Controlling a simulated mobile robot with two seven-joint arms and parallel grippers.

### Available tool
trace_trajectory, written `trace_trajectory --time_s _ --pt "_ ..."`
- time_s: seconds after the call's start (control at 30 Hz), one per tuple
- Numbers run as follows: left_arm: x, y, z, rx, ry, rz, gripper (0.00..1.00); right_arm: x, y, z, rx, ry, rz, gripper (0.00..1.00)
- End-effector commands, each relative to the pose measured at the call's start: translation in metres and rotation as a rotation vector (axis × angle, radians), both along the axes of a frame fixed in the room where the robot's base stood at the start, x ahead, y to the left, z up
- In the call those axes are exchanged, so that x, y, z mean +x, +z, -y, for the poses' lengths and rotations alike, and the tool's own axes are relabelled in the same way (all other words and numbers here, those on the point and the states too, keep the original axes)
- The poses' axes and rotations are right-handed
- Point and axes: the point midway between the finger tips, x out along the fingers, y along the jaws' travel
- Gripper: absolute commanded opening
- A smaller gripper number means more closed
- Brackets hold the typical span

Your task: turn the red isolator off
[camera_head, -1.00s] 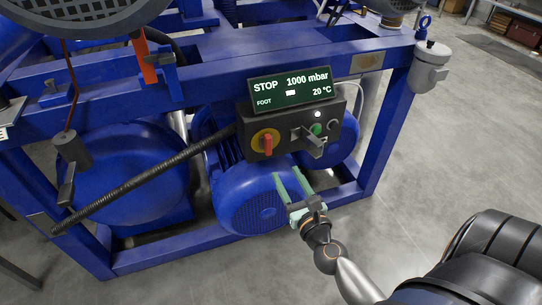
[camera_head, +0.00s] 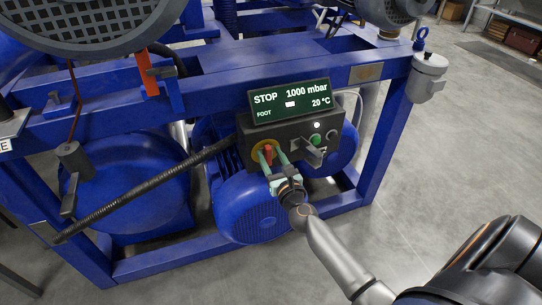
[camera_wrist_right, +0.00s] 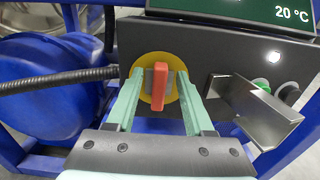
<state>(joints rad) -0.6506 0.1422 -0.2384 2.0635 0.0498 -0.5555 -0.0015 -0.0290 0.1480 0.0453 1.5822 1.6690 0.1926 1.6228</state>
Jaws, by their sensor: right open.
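The red isolator (camera_head: 267,153) is a red handle on a round yellow plate, at the left of the dark control box's front face. In the right wrist view the red handle (camera_wrist_right: 160,86) stands upright on the yellow disc (camera_wrist_right: 147,62). My right gripper (camera_head: 272,156) is open, with its pale green fingers on either side of the handle. In the right wrist view the fingers of my gripper (camera_wrist_right: 160,90) show gaps to the handle on both sides. I cannot tell how deep the fingertips reach. My left gripper is not in view.
The display (camera_head: 291,101) above reads STOP, 1000 mbar, 20 °C. Right of the isolator a grey metal lever or bracket (camera_wrist_right: 252,108) sticks out, close to my right finger, with a green button (camera_wrist_right: 261,84) behind it. A black corrugated hose (camera_head: 150,188) runs left from the box.

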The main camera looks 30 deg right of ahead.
Motion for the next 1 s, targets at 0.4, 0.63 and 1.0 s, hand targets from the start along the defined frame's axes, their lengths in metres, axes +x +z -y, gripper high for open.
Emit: trace_trajectory --time_s 0.4,0.63,1.0 --pt "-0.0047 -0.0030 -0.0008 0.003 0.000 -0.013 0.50 0.0004 -0.0001 0.0001 0.000 0.000 0.000 0.34" --pt "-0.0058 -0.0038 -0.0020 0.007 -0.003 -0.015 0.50 0.0003 -0.0001 0.0001 0.000 0.000 0.000 0.09" --pt "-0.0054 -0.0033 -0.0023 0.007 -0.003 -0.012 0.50 0.0002 -0.0003 -0.0001 0.000 0.000 -0.001 0.00"
